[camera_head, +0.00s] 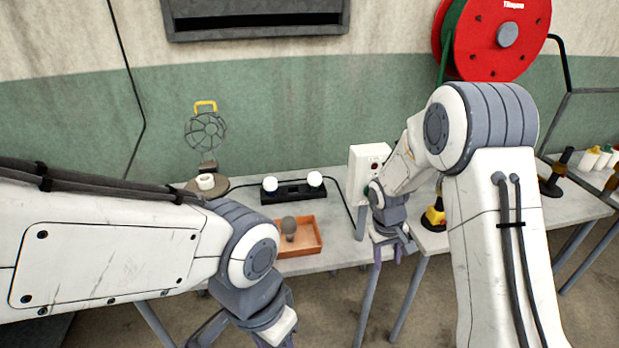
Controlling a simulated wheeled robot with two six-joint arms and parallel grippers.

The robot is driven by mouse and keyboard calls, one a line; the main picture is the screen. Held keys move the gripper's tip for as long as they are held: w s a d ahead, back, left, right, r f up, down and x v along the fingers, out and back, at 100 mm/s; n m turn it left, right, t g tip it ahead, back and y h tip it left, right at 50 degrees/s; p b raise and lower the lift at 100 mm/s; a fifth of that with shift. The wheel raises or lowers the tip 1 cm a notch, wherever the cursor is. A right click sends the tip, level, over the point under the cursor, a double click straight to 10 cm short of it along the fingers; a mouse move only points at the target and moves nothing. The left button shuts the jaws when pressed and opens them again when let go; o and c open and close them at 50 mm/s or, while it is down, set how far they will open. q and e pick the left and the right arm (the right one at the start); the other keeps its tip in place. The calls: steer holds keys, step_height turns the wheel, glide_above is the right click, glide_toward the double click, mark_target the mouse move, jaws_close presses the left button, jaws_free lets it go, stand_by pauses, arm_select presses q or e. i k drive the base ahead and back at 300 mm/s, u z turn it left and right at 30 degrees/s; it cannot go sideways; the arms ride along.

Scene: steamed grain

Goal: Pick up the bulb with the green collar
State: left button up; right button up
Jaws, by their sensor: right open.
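Two white bulbs, a left one (270,184) and a right one (315,178), stand in a black holder (292,193) on the table. A dark grey bulb-like thing (289,225) stands in a shallow orange tray (309,240). I cannot make out a green collar on any of these at this size. My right gripper (389,250) is open, pointing down at the table's front edge, right of the tray and apart from it. My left gripper (277,335) is partly cut off at the bottom edge, in front of the tray; its fingers do not show clearly.
A white socket box (366,165) stands behind my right gripper, with a small green spot beside it. A caged lamp (205,135) stands at the back left. A yellow and black item (434,218) is right of my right gripper. A red reel (490,60) is at the wall.

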mark_target(315, 179)
steer(key=u, duration=0.3)
steer(key=i, duration=1.55)
